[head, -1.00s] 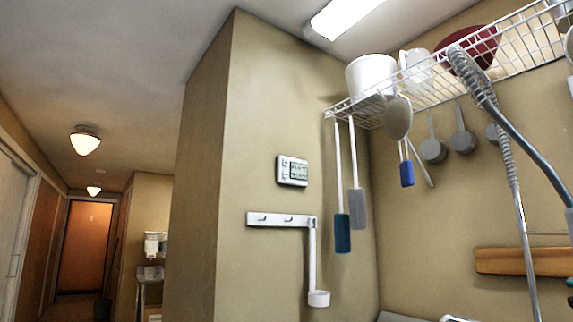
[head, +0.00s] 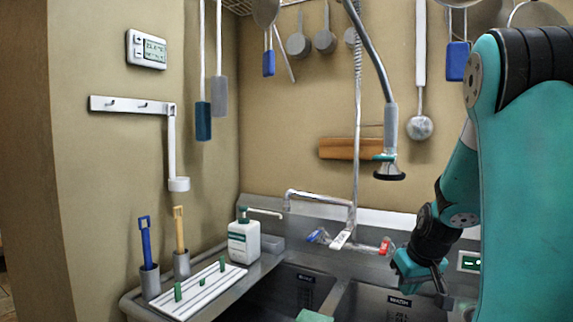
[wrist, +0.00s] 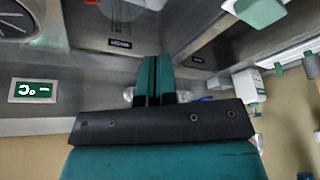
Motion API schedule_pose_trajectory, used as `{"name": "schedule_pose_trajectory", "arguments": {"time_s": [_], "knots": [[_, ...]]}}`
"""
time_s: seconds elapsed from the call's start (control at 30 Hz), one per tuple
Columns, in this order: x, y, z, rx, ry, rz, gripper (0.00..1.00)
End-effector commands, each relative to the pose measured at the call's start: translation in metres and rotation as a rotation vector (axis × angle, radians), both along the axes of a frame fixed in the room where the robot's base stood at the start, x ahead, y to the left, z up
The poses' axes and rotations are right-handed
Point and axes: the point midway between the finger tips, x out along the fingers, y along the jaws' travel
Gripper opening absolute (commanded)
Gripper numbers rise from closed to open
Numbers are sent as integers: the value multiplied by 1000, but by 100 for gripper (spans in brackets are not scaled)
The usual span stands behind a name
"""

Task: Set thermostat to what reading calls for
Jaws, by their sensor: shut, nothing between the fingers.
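The thermostat (head: 146,50) is a white wall unit at the upper left of the head view. It has buttons on its left and a small screen that seems to show about 21 degrees; the digits are too small to be sure. A green-lit display (head: 469,262) is on the back wall at the right, partly hidden by my arm. It shows upside down in the wrist view (wrist: 33,90) with a °C mark. My gripper (wrist: 154,75) is shut and empty over the sink area, far from the thermostat and near the green display.
A white hook rail (head: 130,106) is below the thermostat. Long-handled utensils (head: 203,118) hang to its right. A soap bottle (head: 243,242), a white rack (head: 197,292) and brush cups stand left of the sink (head: 300,287). A spray hose (head: 388,130) hangs over the sink.

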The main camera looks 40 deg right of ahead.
Motion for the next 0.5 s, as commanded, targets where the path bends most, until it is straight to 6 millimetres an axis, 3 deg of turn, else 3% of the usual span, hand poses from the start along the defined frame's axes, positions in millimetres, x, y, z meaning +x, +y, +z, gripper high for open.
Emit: {"name": "schedule_pose_trajectory", "arguments": {"time_s": [0.1, 0.27, 0.37, 0.5], "knots": [[31, 64, 13, 40, -7, 144, 0], [49, 174, 30, 115, 7, 375, 0], [41, 244, 40, 160, 31, 531, 0], [5, 329, 51, 211, 82, 748, 0]]}}
